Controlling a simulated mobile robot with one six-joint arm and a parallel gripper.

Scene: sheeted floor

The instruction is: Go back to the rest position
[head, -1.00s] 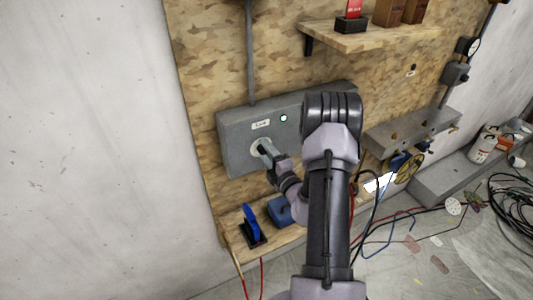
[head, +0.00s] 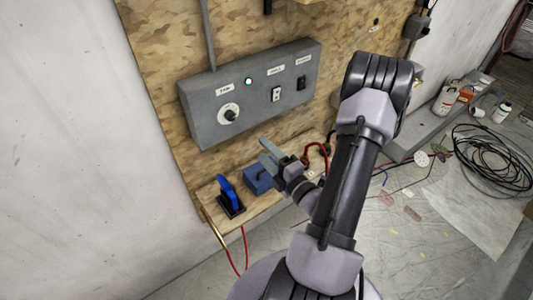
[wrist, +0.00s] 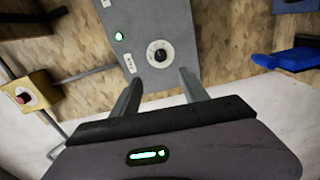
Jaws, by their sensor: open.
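My gripper (head: 268,150) is open and empty. In the head view it is below the grey control box, in front of the plywood board and above the blue block on the lower shelf. In the wrist view its two fingers (wrist: 158,92) spread apart, with the box beyond them. The grey control box (head: 205,125) carries a round knob (head: 230,115), a lit green lamp (head: 248,80) and two switches. The knob also shows in the wrist view (wrist: 160,55), beyond the fingertips and apart from them.
A blue block (head: 257,179) and a blue-handled tool in a black holder (head: 230,197) stand on the lower wooden shelf. Black cable coils (head: 492,160) and bottles (head: 445,100) are at the right. Red cables hang near the shelf. The white wall on the left is bare.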

